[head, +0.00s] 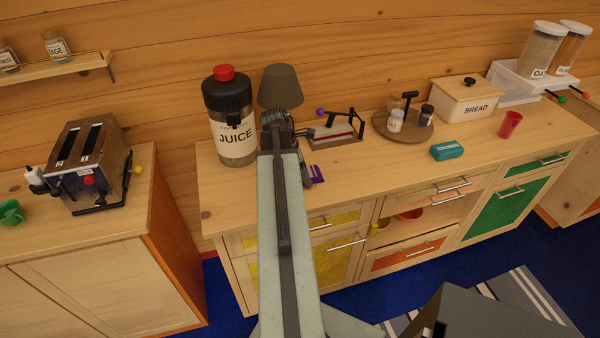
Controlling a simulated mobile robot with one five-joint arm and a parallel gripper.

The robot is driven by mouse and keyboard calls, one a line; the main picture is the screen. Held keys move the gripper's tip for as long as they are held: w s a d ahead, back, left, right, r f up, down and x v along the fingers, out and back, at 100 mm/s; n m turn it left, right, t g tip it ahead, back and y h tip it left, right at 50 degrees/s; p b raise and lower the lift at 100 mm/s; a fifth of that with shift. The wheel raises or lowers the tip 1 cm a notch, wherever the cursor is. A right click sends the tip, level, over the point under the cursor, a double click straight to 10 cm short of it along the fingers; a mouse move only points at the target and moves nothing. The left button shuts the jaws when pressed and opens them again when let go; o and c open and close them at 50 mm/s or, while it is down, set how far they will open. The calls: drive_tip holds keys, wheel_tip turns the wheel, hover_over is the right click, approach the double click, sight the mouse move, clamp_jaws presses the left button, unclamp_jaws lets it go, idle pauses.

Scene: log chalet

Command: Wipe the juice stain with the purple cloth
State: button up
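A small purple patch, apparently the purple cloth (318,173), shows on or just above the wooden counter (360,172), right beside the end of my arm. My gripper (311,177) is at the cloth, mostly hidden behind my own arm. I cannot tell whether its fingers are open or closed on the cloth. No juice stain can be made out; the counter behind my arm is hidden. The juice dispenser (233,140), with a black top and red cap, stands upright left of my arm.
A grey lamp-like shade (281,87) rises behind my arm. Right of it are a small rack (338,133), a round tray (381,124) with shakers, a teal packet (447,150), a bread box (466,98) and a red cup (510,124). The front middle counter is clear.

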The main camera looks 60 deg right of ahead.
sight(315, 174)
drive_tip(key=shift+s+d, duration=1.1)
drive_tip(key=shift+s, duration=0.05)
drive_tip(key=shift+s+a+f, duration=0.1)
drive_tip(key=shift+s+a, duration=0.5)
drive_tip(key=shift+a, duration=0.2)
drive_tip(key=shift+w+a, duration=1.15)
drive_tip(key=shift+w, duration=0.15)
drive_tip(key=shift+w+a, duration=1.25)
drive_tip(key=shift+w, duration=0.05)
drive_tip(key=shift+w+a, duration=1.2)
drive_tip(key=shift+w, duration=0.15)
drive_tip(key=shift+f, duration=0.2)
drive_tip(key=shift+s+r, duration=0.1)
drive_tip(key=shift+r, duration=0.05)
drive_tip(key=shift+s+d, duration=3.75)
drive_tip(key=shift+s, duration=0.15)
wheel_tip(315, 174, up, 6)
drive_tip(key=p, duration=0.5)
drive_tip(key=shift+p, duration=0.4)
